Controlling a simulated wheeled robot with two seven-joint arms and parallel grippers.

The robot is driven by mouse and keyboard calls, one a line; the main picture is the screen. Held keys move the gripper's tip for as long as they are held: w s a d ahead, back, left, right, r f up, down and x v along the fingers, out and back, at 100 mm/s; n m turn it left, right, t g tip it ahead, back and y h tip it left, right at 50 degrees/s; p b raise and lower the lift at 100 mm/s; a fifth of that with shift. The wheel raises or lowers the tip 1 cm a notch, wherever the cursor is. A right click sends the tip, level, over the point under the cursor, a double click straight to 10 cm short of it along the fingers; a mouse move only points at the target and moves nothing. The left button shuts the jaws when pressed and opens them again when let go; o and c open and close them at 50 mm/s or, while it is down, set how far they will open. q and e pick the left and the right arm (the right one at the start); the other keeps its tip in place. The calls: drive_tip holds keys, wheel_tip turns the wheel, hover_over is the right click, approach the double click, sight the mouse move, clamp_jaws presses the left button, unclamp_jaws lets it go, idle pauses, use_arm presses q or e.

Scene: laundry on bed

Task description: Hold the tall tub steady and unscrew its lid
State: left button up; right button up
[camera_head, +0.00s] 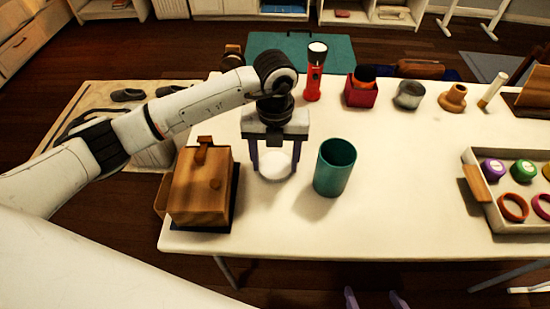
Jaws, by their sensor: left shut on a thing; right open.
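A round white thing (274,163), seen from above and likely the tall tub, stands on the white table. My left gripper (272,172) reaches down over it with a finger on each side and is shut on it. Its height and the seam of any lid do not show clearly, as the gripper covers part of it. My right gripper (376,298) shows only its two fingertips at the bottom edge, apart and empty, in front of the table and away from the tub.
A teal cup (334,172) stands just right of the tub, and a wooden box (200,190) just left. A red flashlight (314,80), a red box (360,95) and other items line the back. A tray (478,212) with coloured lids and rings is at right. The front middle is clear.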

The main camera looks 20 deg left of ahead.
sight(275, 165)
use_arm(q)
drive_tip(key=o, duration=1.2)
drive_tip(key=shift+c, duration=0.2)
wheel_tip(275, 165, up, 12)
